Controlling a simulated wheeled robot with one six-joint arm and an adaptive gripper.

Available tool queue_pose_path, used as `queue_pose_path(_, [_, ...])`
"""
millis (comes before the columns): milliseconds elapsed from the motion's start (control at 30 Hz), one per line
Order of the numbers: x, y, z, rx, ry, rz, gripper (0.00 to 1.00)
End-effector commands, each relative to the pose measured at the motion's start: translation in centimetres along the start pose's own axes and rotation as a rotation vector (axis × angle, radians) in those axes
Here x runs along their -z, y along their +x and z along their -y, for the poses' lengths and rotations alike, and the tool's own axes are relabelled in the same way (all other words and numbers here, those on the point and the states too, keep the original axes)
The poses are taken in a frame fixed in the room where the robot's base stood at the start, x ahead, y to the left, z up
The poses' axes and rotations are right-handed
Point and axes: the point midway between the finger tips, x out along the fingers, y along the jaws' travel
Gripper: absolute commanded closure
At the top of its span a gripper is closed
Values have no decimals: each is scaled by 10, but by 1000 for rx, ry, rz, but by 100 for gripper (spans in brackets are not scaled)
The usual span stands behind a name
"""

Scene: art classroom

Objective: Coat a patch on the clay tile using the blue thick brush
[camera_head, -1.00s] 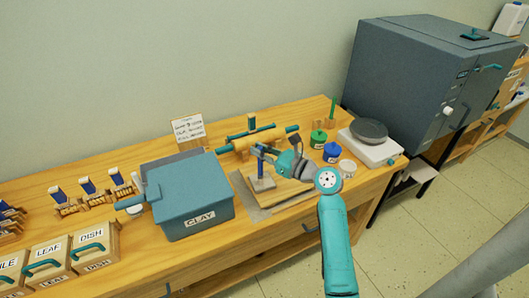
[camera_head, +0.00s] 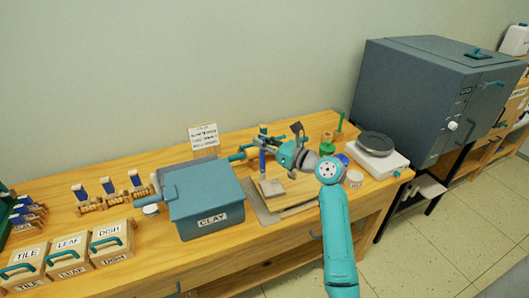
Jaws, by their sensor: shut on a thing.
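My gripper (camera_head: 263,146) is shut on the blue brush (camera_head: 263,162), which hangs roughly upright with its lower end down. The small greyish clay tile (camera_head: 272,188) lies on a wooden board (camera_head: 296,190) just below the brush. The brush end is over the far side of the tile. I cannot tell whether it touches the tile or is just above it. Any coated patch is too small to make out.
The blue-grey CLAY bin (camera_head: 205,200) stands left of the board. Green (camera_head: 327,148), blue (camera_head: 343,159) and white (camera_head: 354,178) jars and a scale (camera_head: 376,156) are at right. Labelled boxes (camera_head: 68,254) fill the left.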

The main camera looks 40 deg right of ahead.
Motion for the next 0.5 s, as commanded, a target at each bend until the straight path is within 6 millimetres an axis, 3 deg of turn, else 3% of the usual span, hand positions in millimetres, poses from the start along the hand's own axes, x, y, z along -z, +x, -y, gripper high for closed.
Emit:
queue_pose_path(200, [-12, 7, 4, -3, -1, 0, 100])
queue_pose_path(500, [-14, 8, 5, -2, 0, 0, 100])
